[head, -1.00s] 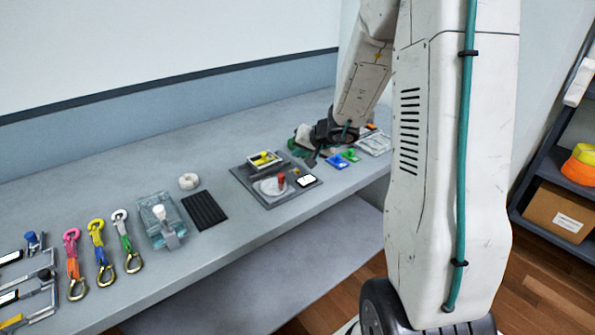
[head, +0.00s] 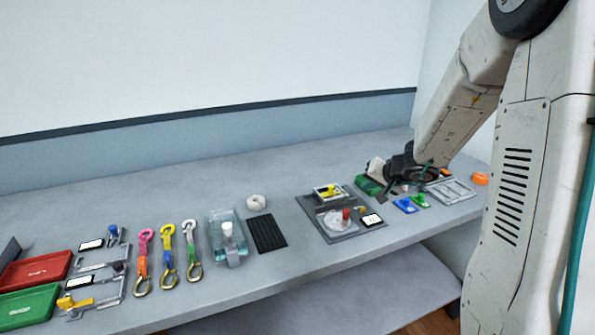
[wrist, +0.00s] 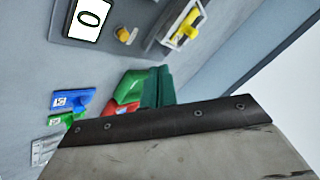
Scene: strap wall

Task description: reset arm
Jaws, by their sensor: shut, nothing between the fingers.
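My gripper (head: 393,191) is at the right part of the bench, low over the surface, between the grey plate and the small blue and green pieces. In the wrist view its two dark green fingers (wrist: 158,86) stand side by side, shut and empty. My arm reaches down to it from the upper right. A green item (head: 368,186) is close beside the gripper; the wrist view shows green (wrist: 128,88) and red parts partly behind the fingers. Whether the fingers touch them cannot be told.
On the bench (head: 320,262) are a grey plate (head: 355,232) with a red knob, a black ribbed mat (head: 267,234), a white ring (head: 256,202), a clear box (head: 215,240), several straps (head: 167,255), and red (head: 35,270) and green trays (head: 28,306). Blue (head: 404,205) and green pieces sit near the gripper.

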